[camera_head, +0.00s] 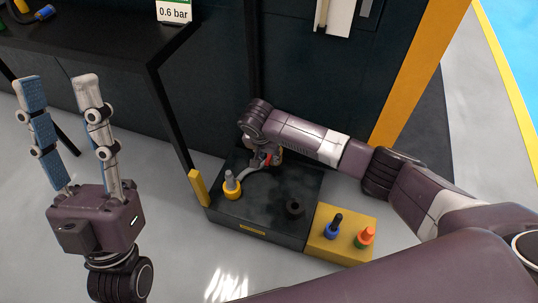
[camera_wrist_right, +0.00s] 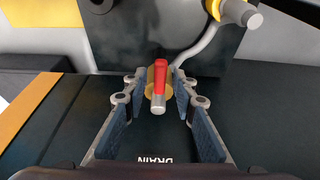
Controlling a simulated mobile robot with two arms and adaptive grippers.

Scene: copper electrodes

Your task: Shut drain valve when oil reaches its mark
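The drain valve has a red handle (camera_wrist_right: 157,82) with a grey tip and a brass body behind it; the handle points toward the DRAIN label (camera_wrist_right: 155,160) in the right wrist view. My right gripper (camera_wrist_right: 160,80) has its two fingers on either side of the valve, apart, with narrow gaps visible beside the brass body. In the head view my right gripper (camera_head: 266,158) is low at the back of the black tray (camera_head: 250,215), and the valve is mostly hidden by it. My left gripper (camera_head: 58,78) is open and empty, fingers up, at the left. I cannot make out an oil level or mark.
A grey-and-yellow fitting (camera_head: 232,183) and a dark round piece (camera_head: 294,208) are on the black tray. A yellow block (camera_head: 338,250) beside it bears a blue-black piece (camera_head: 333,228) and an orange-green piece (camera_head: 364,238). A 0.6 bar sign (camera_head: 174,12) stands on the black bench.

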